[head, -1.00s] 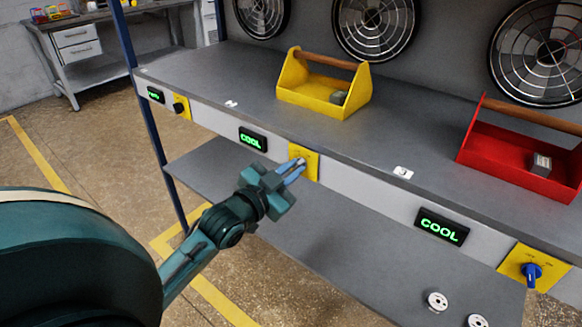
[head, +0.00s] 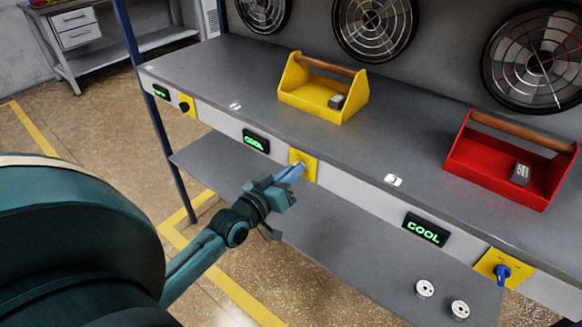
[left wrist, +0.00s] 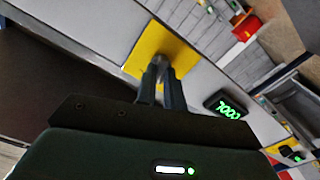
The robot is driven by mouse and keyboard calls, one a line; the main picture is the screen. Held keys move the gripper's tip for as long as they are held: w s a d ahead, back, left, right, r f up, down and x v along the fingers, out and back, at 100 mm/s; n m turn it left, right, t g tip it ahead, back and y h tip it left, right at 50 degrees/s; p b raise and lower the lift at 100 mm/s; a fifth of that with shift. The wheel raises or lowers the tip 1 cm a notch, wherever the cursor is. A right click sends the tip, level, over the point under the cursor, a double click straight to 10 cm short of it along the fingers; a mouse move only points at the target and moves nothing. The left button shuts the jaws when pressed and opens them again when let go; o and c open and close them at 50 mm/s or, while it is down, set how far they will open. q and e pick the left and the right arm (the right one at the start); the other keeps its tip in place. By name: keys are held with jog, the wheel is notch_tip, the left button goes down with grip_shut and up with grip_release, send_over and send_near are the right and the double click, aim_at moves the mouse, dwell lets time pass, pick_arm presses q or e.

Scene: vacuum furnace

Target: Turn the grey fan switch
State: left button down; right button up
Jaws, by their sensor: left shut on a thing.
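The grey fan switch is the middle one, on a yellow plate (head: 308,173) on the front edge of the workbench. My left gripper (head: 294,170) reaches it from the front left. In the head view its fingers mostly hide the knob. In the left wrist view the grey knob (left wrist: 161,61) shows at the fingertips (left wrist: 160,75), in front of the yellow plate (left wrist: 152,50). The fingers are shut on it. The display (head: 256,141) left of this switch reads COOL in green. My right gripper is in neither view.
A black switch (head: 184,107) is to the left and a blue switch (head: 502,272) to the right on the same edge. A yellow toolbox (head: 310,101) and a red toolbox (head: 497,178) stand on the bench (head: 400,150). A lower shelf (head: 345,240) runs below.

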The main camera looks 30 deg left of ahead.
pick_arm(q)
jog(key=shift+n+p, duration=0.3)
jog(key=shift+n, duration=0.5)
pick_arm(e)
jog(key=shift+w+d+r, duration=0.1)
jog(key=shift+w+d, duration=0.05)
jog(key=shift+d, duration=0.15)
pick_arm(q)
jog(key=c, duration=1.5)
grip_release()
jog(key=shift+s, duration=0.15)
jog(key=s+a+b, duration=0.1)
jog(key=s, duration=1.2)
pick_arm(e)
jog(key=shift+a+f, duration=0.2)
pick_arm(q)
jog(key=shift+w, duration=0.1)
